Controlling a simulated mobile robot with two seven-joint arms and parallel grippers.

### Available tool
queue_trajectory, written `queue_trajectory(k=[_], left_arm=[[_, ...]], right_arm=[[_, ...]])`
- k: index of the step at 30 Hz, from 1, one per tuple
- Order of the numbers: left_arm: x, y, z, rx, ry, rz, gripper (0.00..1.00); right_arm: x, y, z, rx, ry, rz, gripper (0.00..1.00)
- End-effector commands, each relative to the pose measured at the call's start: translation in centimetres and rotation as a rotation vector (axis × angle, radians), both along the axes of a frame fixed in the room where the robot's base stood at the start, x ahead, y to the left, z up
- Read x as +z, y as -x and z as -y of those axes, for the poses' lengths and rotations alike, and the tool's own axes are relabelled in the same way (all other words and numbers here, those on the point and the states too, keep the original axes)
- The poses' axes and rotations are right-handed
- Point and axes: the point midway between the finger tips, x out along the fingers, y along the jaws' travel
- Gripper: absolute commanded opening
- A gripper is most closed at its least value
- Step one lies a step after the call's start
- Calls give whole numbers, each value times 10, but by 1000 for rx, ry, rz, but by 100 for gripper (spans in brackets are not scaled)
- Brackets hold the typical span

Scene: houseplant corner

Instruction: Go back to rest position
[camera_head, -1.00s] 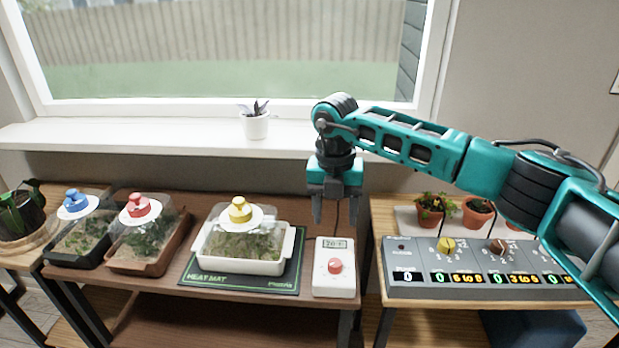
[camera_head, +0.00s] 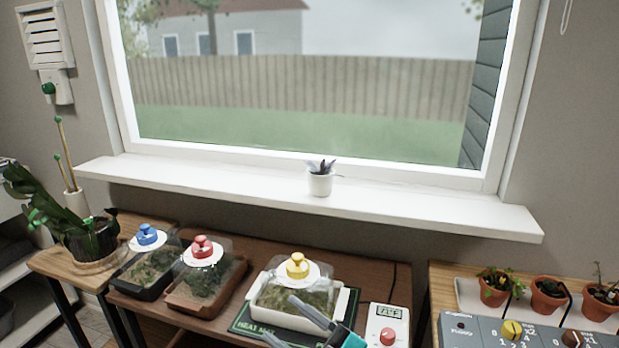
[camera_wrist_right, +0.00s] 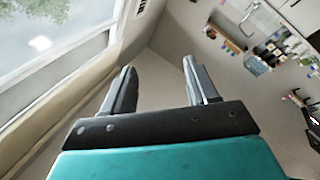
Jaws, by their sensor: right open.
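My right gripper (camera_head: 280,317) shows at the bottom edge of the head view, in front of the heat mat and the white propagator tray. Its two grey fingers point left and are apart, with nothing visible between them. In the right wrist view the same gripper (camera_wrist_right: 158,66) is open and empty, its fingers pointing towards the room's wall and the shelves beyond. Most of my right arm is out of the head view. My left gripper is in neither view.
The white tray (camera_head: 345,306) with a yellow-knobbed dome sits on the heat mat (camera_head: 243,322). Beside it stand the thermostat (camera_head: 405,318), a brown tray (camera_head: 180,298) and a black tray (camera_head: 122,280). A dosing panel (camera_head: 457,335) and potted plants stand at right. A small pot (camera_head: 320,185) sits on the sill.

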Motion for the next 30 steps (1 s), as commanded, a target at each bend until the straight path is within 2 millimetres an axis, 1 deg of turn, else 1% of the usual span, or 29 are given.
queue_trajectory(k=[1,2,3,4,5,6,7,8,9,11,12,15,18,21,30], left_arm=[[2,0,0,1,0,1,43],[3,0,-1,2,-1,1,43],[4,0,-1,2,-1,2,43],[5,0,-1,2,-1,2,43],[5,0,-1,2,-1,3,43],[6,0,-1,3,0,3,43],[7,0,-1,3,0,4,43],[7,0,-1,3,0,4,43],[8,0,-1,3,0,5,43],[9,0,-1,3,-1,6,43],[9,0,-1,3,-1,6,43],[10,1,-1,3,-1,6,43],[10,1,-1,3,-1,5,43],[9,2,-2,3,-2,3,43],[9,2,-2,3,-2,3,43]], right_arm=[[-13,1,19,-101,-44,-96,58],[-22,0,31,-160,-62,-148,58],[-35,1,48,-238,-82,-222,58],[-45,3,61,-293,-94,-279,58],[-57,7,74,-348,-102,-339,58],[-74,13,91,-418,-110,-420,58],[-87,19,104,-469,-112,-482,58],[-100,27,116,-516,-112,-544,58],[-117,39,132,-574,-109,-625,58],[-140,59,152,-646,-102,-741,58],[-154,73,164,-687,-92,-810,58],[-179,105,186,-757,-72,-951,58],[-194,127,198,-793,-56,-1040,58],[-199,137,203,-807,-50,-1079,58],[-199,137,203,-807,-50,-1079,58]])
